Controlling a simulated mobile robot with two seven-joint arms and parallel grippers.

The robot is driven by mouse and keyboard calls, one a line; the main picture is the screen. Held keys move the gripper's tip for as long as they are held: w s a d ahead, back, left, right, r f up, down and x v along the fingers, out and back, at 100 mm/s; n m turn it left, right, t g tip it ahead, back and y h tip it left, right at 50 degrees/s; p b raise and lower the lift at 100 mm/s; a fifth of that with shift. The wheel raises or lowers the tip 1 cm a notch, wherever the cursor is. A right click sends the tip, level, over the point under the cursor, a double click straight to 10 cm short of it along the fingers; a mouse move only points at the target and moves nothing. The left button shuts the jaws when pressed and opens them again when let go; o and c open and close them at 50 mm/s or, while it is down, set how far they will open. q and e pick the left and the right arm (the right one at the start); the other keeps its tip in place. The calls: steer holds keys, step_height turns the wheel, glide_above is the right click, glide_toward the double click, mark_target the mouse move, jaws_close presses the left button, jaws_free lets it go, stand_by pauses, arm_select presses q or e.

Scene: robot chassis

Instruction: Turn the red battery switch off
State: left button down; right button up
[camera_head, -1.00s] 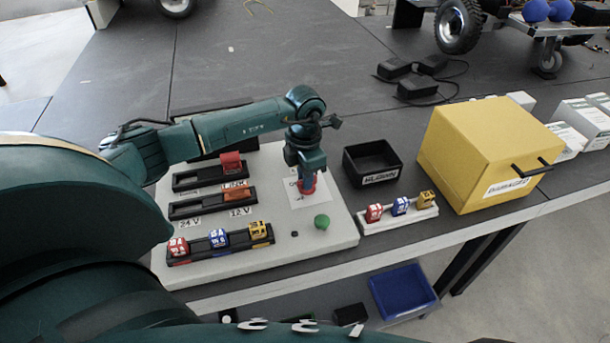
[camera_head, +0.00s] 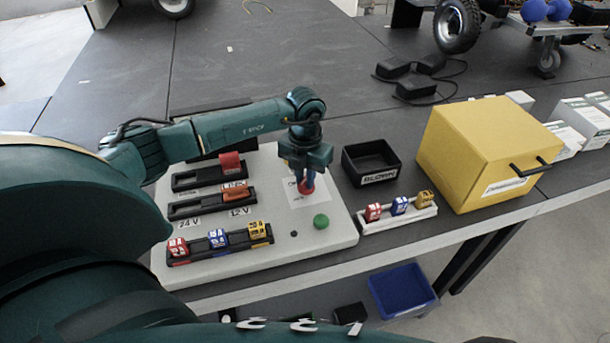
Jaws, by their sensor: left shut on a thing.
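The red battery switch (camera_head: 306,187) stands on a white label plate on the light grey panel (camera_head: 205,272). My left gripper (camera_head: 304,178) points down from above and is shut on the switch. Its fingers hide much of the switch, so its exact angle is hard to read. My right gripper is not in view.
A green button (camera_head: 321,221) sits just in front of the switch. Fuse rows (camera_head: 220,240) and slider holders lie left. A black bin (camera_head: 370,160), a small fuse tray (camera_head: 400,214) and a yellow box (camera_head: 485,150) stand right.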

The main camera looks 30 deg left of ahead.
mark_target(305, 180)
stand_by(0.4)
arm_select(q)
steer(key=c, duration=1.4)
jaws_free()
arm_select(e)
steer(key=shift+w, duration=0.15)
arm_select(q)
step_height(305, 180, up, 13)
steer(key=b, duration=0.1)
steer(key=shift+r, duration=0.15)
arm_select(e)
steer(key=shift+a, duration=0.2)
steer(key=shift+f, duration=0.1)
